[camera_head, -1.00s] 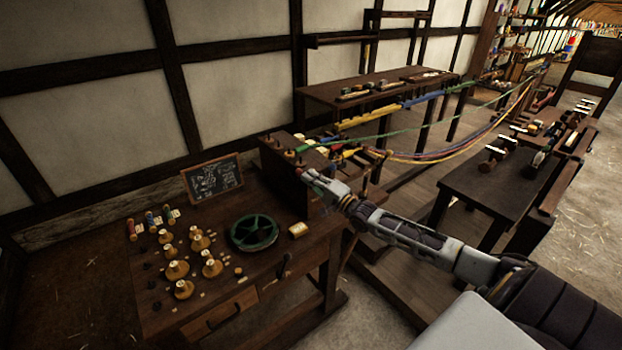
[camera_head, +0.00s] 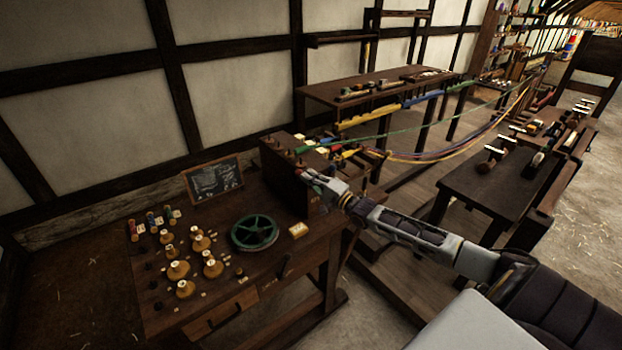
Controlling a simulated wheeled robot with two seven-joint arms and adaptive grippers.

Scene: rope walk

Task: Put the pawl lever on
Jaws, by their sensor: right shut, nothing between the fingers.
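My right gripper (camera_head: 306,175) is shut and empty. It is at the front face of the dark wooden headstock box (camera_head: 283,178), which has a row of pegs on top. The gripper and wrist hide part of that face, and I cannot tell whether the fingertips touch it. A small dark upright lever (camera_head: 286,265) stands at the bench's front right edge. I cannot tell for sure whether it is the pawl lever. My left gripper is not in view.
The bench (camera_head: 215,285) holds a green spoked wheel (camera_head: 254,232), several brass-topped wooden knobs, coloured bobbins and a chalkboard (camera_head: 213,180). Coloured strands (camera_head: 440,157) run from the box towards the back right. A dark side table (camera_head: 487,190) stands to the right.

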